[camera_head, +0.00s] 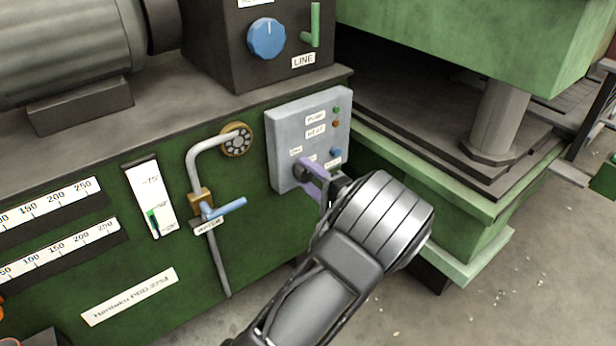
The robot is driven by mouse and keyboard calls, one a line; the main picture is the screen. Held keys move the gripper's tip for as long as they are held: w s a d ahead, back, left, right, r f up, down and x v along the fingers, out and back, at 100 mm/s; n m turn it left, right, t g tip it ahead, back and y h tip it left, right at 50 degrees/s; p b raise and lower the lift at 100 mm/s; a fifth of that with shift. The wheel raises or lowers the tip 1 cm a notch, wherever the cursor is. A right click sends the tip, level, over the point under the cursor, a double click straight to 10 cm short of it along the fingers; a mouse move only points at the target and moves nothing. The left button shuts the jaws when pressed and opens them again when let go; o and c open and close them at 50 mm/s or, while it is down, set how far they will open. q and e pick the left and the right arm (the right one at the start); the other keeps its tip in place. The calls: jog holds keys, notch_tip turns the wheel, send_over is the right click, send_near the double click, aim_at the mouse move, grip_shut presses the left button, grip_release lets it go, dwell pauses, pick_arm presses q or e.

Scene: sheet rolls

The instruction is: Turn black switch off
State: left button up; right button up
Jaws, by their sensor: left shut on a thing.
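The grey control panel (285,135) is fixed to the front of the green machine. The black switch (301,174) is low on the left of this panel, below a small white label. My left gripper (306,174) reaches in from the bottom of the view, and its purple finger is at the switch. The gripper is shut on the black switch. The gripper hides part of the switch, so I cannot tell its exact angle. My right gripper is not in view.
On the panel are a green light (336,110), an orange light (336,124) and a blue button (336,153). A blue-handled valve (226,209) on a grey pipe is left of the panel. A blue knob (266,38) and green lever (316,26) are above. Bare floor (530,285) lies right.

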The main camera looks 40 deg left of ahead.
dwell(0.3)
pick_arm(q)
jog(key=o, duration=1.4)
jog(key=shift+c, duration=0.2)
jog(key=shift+d, duration=0.1)
jog(key=p+v, duration=0.2)
jog(key=v, duration=0.5)
jog(key=shift+d, duration=0.3)
jog(key=shift+s, duration=0.15)
